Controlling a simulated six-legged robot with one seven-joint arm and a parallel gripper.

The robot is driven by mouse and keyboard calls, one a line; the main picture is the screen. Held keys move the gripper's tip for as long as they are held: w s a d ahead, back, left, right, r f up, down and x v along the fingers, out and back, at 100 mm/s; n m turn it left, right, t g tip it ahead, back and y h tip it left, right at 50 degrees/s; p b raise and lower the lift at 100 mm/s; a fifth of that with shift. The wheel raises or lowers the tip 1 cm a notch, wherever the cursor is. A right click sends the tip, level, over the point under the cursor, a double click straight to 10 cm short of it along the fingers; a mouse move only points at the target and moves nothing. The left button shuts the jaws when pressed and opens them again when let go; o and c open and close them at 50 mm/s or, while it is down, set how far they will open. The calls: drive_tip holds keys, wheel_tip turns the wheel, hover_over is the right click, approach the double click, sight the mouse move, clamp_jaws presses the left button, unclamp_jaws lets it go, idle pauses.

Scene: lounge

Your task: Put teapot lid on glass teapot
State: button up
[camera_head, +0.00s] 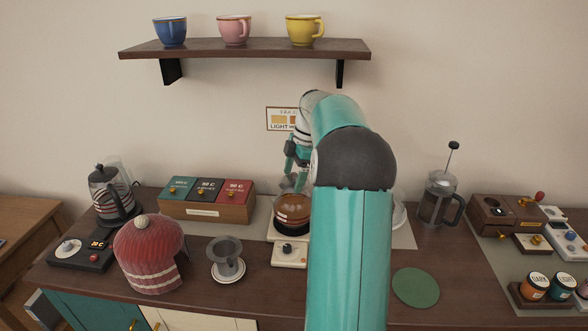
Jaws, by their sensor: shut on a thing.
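The glass teapot (292,213), holding brown liquid, stands on a pale mat behind a small white device with a dark knob. My arm hides its right side. My gripper (296,178) points down just above the teapot's mouth. It is shut on a small clear thing that looks like the teapot lid (290,184). The lid's outline is faint, and I cannot tell whether it touches the teapot's rim.
A tea box (205,205), a strainer on a saucer (227,262), a red tea cosy (150,255) and a kettle (108,192) stand to the left. A French press (438,198) stands right. A green coaster (416,287) lies front right. A shelf (245,49) with cups hangs above.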

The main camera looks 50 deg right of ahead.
sight(294, 184)
drive_tip(key=shift+f, duration=1.45)
drive_tip(key=shift+f, duration=0.45)
idle(0.4)
drive_tip(key=o, duration=0.9)
drive_tip(key=shift+v, duration=3.75)
